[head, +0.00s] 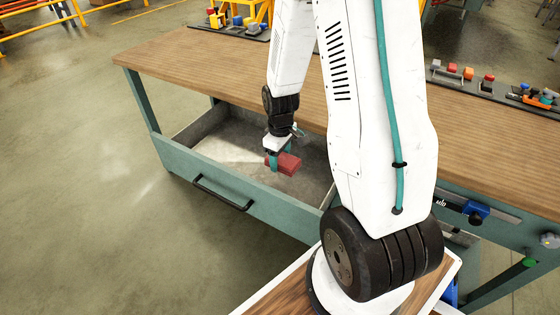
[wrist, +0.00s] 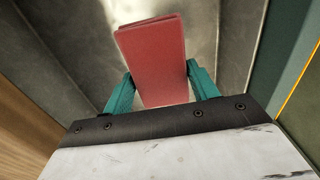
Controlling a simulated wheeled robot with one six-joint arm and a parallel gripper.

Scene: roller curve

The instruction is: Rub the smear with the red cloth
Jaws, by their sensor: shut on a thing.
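The red cloth (head: 287,164) is a folded red block in the head view, inside the open drawer (head: 240,186) of the workbench. My gripper (head: 275,160) is shut on it, with teal fingers at its sides. In the wrist view the cloth (wrist: 155,60) sticks out ahead between the two fingers. It is over the grey drawer floor; I cannot tell whether it touches it. I cannot make out the smear for certain; a pale bright patch on the drawer floor may be glare, and the cloth and arm hide part of the floor.
The drawer has grey walls and a black handle (head: 222,193) on its teal front. The wooden benchtop (head: 190,60) overhangs behind it and is mostly bare. Small coloured parts (head: 468,73) sit in a dark tray at the back right. Open floor lies to the left.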

